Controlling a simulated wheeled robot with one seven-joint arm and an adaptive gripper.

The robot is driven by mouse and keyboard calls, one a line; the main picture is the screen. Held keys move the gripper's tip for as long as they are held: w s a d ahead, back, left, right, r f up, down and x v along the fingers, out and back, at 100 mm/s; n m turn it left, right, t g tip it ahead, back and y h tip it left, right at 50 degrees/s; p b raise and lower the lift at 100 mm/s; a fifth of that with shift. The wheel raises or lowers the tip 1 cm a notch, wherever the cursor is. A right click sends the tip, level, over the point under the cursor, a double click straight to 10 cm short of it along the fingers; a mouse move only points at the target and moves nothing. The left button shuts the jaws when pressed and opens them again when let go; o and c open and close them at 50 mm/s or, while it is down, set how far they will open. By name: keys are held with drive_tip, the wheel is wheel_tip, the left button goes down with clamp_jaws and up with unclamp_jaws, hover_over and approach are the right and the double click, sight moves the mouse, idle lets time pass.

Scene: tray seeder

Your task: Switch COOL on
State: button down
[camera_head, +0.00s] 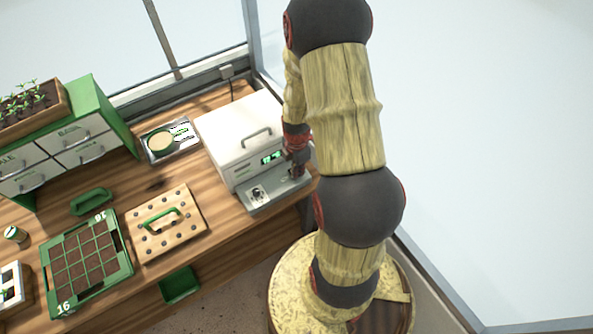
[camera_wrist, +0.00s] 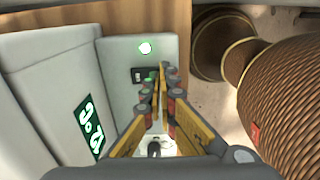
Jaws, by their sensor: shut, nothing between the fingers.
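The white machine (camera_head: 240,135) with a lid handle and a lit green display (camera_head: 271,157) stands at the bench's right end. Its grey front ledge (camera_head: 262,200) carries a pale plate with a dark control (camera_head: 258,193). My gripper (camera_head: 297,172) is shut and empty over the ledge's right part. In the wrist view my fingertips (camera_wrist: 160,72) are beside a small black switch (camera_wrist: 139,74), partly hidden by them; I cannot tell whether they touch. The display (camera_wrist: 90,125) shows at left. No COOL label is readable.
Left of the machine are a tray with a round dish (camera_head: 161,141), a wooden dibber board (camera_head: 166,225) with a green handle, a green seed tray (camera_head: 86,262) and a drawer cabinet (camera_head: 68,150). The floor right of the bench looks clear.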

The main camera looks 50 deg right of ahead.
drive_tip(key=shift+s+f+b, duration=0.2)
drive_tip(key=shift+f+b, duration=0.2)
drive_tip(key=shift+f, duration=0.2)
drive_tip(key=shift+r, duration=0.2)
drive_tip(key=shift+w+d+r+p, duration=0.15)
drive_tip(key=shift+w+r+p, duration=0.2)
drive_tip(key=shift+w, duration=0.4)
drive_tip(key=shift+r, duration=0.2)
wheel_tip(320, 180, up, 12)
drive_tip(key=shift+f, duration=0.2)
